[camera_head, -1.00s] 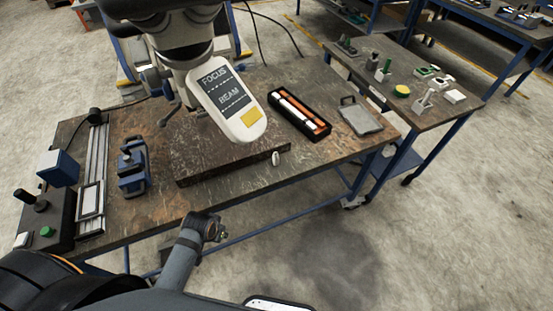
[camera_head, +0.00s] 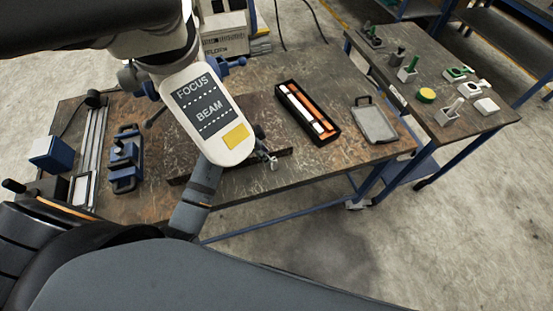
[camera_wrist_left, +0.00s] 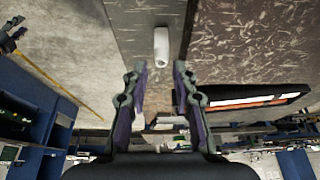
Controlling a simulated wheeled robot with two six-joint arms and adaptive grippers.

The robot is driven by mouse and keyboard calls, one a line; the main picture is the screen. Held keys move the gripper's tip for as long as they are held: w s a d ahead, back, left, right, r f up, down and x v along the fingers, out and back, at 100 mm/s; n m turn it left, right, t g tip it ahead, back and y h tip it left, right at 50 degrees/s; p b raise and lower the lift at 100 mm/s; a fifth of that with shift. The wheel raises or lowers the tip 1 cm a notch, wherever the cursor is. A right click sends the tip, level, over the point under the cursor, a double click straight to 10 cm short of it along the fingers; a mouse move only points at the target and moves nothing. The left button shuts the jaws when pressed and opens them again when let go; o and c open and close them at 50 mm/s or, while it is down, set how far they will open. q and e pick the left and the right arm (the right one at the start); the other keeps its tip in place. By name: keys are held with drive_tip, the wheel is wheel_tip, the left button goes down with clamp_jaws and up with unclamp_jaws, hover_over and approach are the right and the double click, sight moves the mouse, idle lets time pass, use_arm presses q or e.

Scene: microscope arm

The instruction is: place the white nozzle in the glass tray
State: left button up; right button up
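The white nozzle (camera_wrist_left: 161,45) is a small pale cylinder beside the edge of a dark slab, ahead of my left gripper (camera_wrist_left: 160,85) in the left wrist view. The left gripper's fingers are apart, with nothing between them; the nozzle lies beyond the tips. In the head view the left gripper (camera_head: 266,153) is by the slab's front edge, partly behind the labelled microscope arm, and the nozzle (camera_head: 274,164) shows only as a small pale spot at its tips. A flat grey tray with a handle (camera_head: 376,123), seemingly the glass tray, lies at the table's right. My right gripper is not in view.
The microscope arm with the FOCUS/BEAM panel (camera_head: 209,112) hangs over the slab. A black case with white and orange rods (camera_head: 308,112) lies between slab and tray. A blue clamp-like device (camera_head: 126,160) stands left. A second table (camera_head: 440,125) holds small items.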

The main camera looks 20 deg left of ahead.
sight(274, 163)
use_arm(q)
drive_tip(key=x, duration=0.2)
drive_tip(key=shift+s+d+f, duration=0.15)
drive_tip(key=shift+d+f, duration=0.05)
drive_tip(key=shift+f, duration=0.1)
drive_tip(key=shift+w+d+f, duration=0.15)
drive_tip(key=shift+w+f, duration=0.2)
drive_tip(key=shift+f, duration=0.1)
drive_tip(key=shift+p+x, duration=0.65)
drive_tip(key=shift+x, duration=0.25)
drive_tip(key=x, duration=0.2)
drive_tip(key=shift+w+f, duration=0.1)
drive_tip(key=shift+f, duration=0.2)
drive_tip(key=shift+w+d+f, duration=0.1)
drive_tip(key=shift+w+f, duration=0.05)
drive_tip(key=shift+f, duration=0.35)
drive_tip(key=c, duration=0.5)
clamp_jaws()
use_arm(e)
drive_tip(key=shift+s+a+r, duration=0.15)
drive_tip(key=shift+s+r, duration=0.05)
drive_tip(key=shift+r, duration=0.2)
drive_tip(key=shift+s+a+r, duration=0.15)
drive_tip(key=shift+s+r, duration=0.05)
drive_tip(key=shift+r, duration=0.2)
